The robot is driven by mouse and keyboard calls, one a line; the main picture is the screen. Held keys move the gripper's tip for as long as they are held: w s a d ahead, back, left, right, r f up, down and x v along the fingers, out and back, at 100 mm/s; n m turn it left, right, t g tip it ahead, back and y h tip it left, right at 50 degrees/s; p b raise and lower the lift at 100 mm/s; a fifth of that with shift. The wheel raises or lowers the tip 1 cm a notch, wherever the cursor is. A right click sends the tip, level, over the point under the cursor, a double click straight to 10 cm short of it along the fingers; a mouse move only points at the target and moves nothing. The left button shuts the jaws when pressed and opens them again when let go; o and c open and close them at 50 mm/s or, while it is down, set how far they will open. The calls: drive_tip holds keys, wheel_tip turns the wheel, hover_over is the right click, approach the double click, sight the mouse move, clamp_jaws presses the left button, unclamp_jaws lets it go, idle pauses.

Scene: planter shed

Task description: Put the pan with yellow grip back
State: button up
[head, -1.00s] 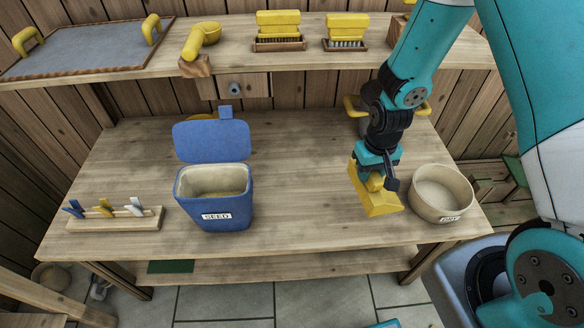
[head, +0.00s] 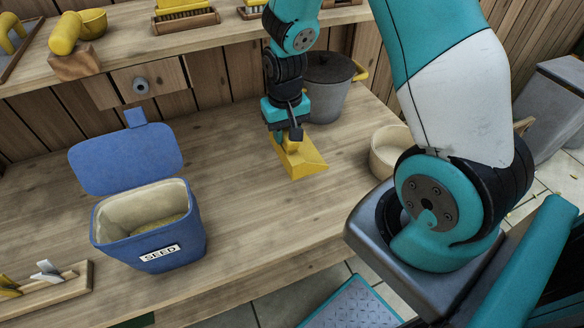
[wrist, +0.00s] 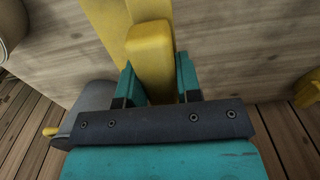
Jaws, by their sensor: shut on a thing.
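The pan (head: 304,163) is a yellow dustpan-like piece with a yellow grip (wrist: 151,60). My gripper (head: 290,135) is shut on that grip, with one teal finger on each side of it in the wrist view. The pan hangs below my gripper over the right part of the wooden bench (head: 235,185). I cannot tell whether its lower edge touches the bench top. The top of the grip is hidden between the fingers in the head view.
A blue seed bin (head: 150,225) with its lid up stands at left. The shelf (head: 125,57) holds a yellow scoop (head: 66,34) and brushes. Mid-bench is clear.

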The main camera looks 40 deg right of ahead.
wheel_tip(320, 180, down, 8)
drive_tip(key=shift+r+b, duration=0.25)
drive_tip(key=shift+b, duration=0.05)
drive_tip(key=shift+f, duration=0.2)
drive_tip(key=o, duration=1)
drive_tip(key=shift+r, duration=0.15)
